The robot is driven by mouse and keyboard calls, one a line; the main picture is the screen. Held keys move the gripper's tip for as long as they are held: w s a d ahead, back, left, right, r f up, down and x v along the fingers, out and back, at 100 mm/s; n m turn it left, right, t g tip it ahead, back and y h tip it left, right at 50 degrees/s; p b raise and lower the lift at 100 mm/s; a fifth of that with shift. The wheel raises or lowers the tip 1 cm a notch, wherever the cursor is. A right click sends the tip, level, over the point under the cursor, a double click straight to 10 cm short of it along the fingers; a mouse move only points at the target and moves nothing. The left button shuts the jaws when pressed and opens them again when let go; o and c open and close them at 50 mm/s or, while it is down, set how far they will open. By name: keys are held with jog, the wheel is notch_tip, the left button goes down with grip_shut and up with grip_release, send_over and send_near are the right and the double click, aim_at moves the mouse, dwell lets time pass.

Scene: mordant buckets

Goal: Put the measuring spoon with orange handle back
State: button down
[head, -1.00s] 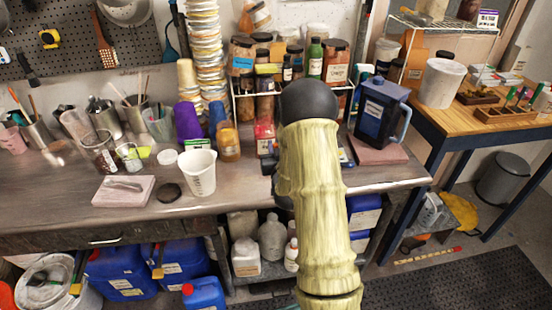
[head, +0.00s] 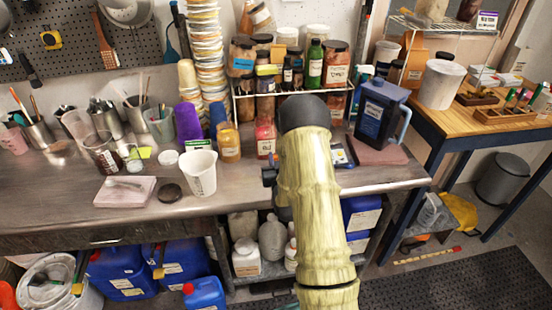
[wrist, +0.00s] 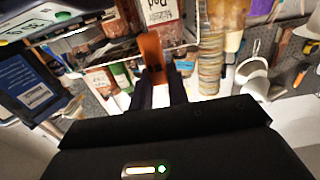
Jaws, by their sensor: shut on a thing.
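In the wrist view my gripper (wrist: 160,90) has its two dark fingers close together, shut on the orange handle (wrist: 152,58) of the measuring spoon. The handle sticks out beyond the fingertips, toward the shelf. The spoon's bowl cannot be made out. A jar with a "Red" label (wrist: 160,12) shows just beyond the handle; whether they touch cannot be told. In the head view my own arm hides the spoon and most of the gripper.
The wire rack of jars (head: 295,90) stands at the back of the metal bench (head: 250,200). A white cup (head: 201,175), a dark lid (head: 170,192) and a blue jug (head: 378,110) stand around my arm. Tall stacked cups (head: 207,50) rise left of the rack.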

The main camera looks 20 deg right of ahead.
jog(key=shift+f, duration=0.2)
jog(key=c, duration=1.4)
grip_release()
jog(key=shift+r, duration=0.1)
jog(key=shift+o, duration=0.2)
jog(key=shift+r, duration=0.1)
jog(key=p+v, duration=0.1)
jog(key=v, duration=1.1)
